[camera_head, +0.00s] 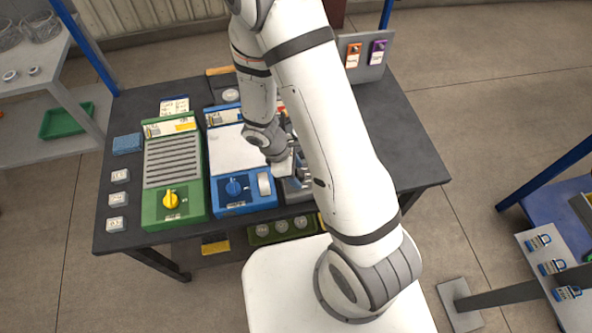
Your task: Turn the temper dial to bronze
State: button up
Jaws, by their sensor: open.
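A green unit (205,217) with a slatted top carries a yellow dial (171,200) at its front. A blue unit (222,170) beside it carries a blue dial (234,188) and a pale round part (264,184). The dial labels are too small to read, so I cannot tell which is the temper dial or where bronze is. My gripper (298,172) is open, to the right of the blue unit and apart from both visible dials. It is above a grey unit that my arm mostly hides. The fingertips are small and partly hidden.
The dark table (418,150) has free room at its right. Small grey blocks (117,199) line its left edge, near a blue sponge-like block (127,143). A grey panel with orange and purple tags (377,50) stands at the back right. A shelf (55,75) stands left.

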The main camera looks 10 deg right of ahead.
jog(key=shift+c, duration=0.4)
jog(key=c, duration=0.9)
jog(key=shift+o, duration=0.2)
jog(key=shift+m, duration=0.3)
jog(key=m+g, duration=0.1)
jog(key=m, duration=0.1)
jog(key=shift+w+m, duration=0.15)
jog(key=shift+m, duration=0.25)
jog(key=m, duration=0.2)
jog(key=m+g+y, duration=0.1)
jog(key=m, duration=0.1)
jog(key=shift+w+d+m+y, duration=0.15)
jog(key=shift+d+m+y, duration=0.05)
jog(key=shift+m+y, duration=0.1)
jog(key=m, duration=0.2)
jog(key=m+g+y+b, duration=0.1)
jog(key=m, duration=0.1)
jog(key=shift+d+y, duration=0.15)
jog(key=shift+y, duration=0.15)
jog(key=shift+m+y+b, duration=0.55)
jog(key=shift+m+y, duration=0.05)
jog(key=shift+m, duration=1.2)
